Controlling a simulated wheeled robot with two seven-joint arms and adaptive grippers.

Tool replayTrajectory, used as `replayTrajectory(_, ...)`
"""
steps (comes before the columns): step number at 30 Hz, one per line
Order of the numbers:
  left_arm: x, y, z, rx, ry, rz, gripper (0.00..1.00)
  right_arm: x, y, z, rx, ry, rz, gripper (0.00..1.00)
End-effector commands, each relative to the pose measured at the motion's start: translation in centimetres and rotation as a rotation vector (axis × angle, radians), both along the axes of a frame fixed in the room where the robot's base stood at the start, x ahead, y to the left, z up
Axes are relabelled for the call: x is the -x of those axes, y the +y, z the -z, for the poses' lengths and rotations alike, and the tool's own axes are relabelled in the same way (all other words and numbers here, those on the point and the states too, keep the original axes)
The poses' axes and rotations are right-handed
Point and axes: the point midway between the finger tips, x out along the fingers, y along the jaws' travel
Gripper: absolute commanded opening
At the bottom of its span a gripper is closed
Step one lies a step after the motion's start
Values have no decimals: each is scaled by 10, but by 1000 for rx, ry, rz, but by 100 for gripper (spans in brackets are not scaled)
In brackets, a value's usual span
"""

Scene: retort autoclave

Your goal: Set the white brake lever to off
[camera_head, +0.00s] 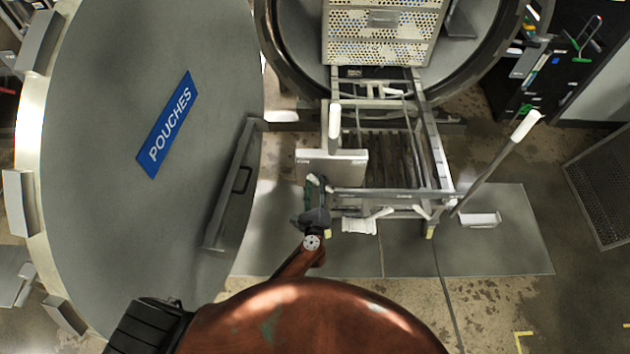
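A white upright handle (335,121) stands at the left side of the metal trolley frame, just above a pale labelled plate (333,166); the plate's lettering is too small to read. A second white-gripped lever (525,126) slants up on a long rod at the trolley's right. I cannot tell for certain which is the brake lever. My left gripper (314,188) is at the trolley's front left corner, beside the plate's lower left edge and below the upright handle. Its fingers are small and dark, so their opening is unclear. My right gripper is not visible.
The large round grey door (110,130) with a blue "POUCHES" sign fills the left. A perforated basket (380,35) sits in the vessel opening (300,60) behind the trolley (430,150). A dark cabinet (560,60) stands at the right. Floor is open at the lower right.

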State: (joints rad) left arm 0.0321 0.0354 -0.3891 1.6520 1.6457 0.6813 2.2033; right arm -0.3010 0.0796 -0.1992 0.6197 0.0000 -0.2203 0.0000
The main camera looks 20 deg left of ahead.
Motion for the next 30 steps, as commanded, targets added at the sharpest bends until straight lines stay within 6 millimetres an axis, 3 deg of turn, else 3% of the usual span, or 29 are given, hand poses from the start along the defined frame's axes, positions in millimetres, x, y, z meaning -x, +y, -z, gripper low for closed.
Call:
replayTrajectory(5, -14, 4, 0, -1, 0, 0, 35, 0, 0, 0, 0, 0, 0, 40)
replayTrajectory(14, -15, 5, 0, -2, 1, -1, 34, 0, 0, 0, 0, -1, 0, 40)
replayTrajectory(30, -15, 5, 1, -2, 1, -1, 0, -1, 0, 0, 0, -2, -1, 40)
